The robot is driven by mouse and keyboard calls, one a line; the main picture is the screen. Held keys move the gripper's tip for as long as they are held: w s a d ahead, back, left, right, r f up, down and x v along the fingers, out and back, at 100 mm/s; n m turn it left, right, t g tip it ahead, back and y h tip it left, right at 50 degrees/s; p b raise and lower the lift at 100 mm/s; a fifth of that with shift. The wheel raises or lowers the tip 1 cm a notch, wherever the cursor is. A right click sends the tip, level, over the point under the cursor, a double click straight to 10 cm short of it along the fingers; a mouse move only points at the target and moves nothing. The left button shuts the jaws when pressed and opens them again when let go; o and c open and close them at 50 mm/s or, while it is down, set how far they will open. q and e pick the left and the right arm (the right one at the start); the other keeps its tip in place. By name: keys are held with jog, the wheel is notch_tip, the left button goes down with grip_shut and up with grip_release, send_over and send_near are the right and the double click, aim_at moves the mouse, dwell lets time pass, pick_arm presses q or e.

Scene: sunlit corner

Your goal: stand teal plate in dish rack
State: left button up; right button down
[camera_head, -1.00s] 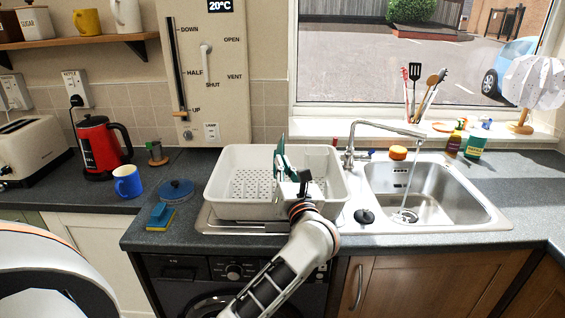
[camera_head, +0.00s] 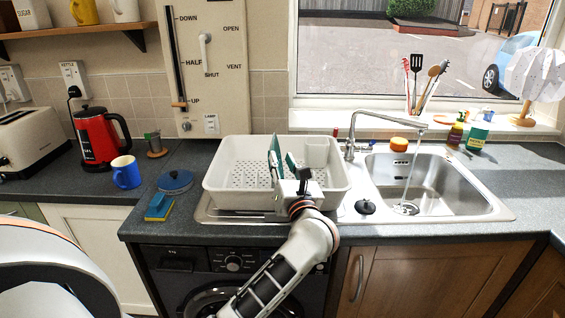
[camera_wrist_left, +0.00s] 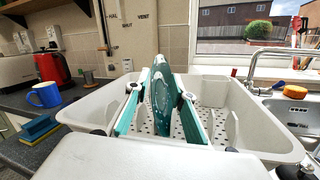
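The teal plate (camera_head: 276,150) stands on edge, nearly upright, inside the pale dish rack (camera_head: 232,201). In the left wrist view the plate (camera_wrist_left: 160,88) shows almost edge-on in the middle of the rack (camera_wrist_left: 248,118). My left gripper (camera_head: 283,168) reaches in over the rack's front wall. In the wrist view its two teal-padded fingers (camera_wrist_left: 160,100) are spread, one on each side of the plate, with gaps visible. The plate's lower edge is partly hidden, so I cannot tell exactly what supports it. My right gripper is not in view.
The sink (camera_head: 425,185) with its running tap is right of the rack, with a black plug (camera_head: 365,207) between. A red kettle (camera_head: 99,138) stands farther back.

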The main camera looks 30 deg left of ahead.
pick_arm(q)
jog(key=shift+f, duration=0.15)
jog(key=v, duration=1.2)
dwell(0.5)
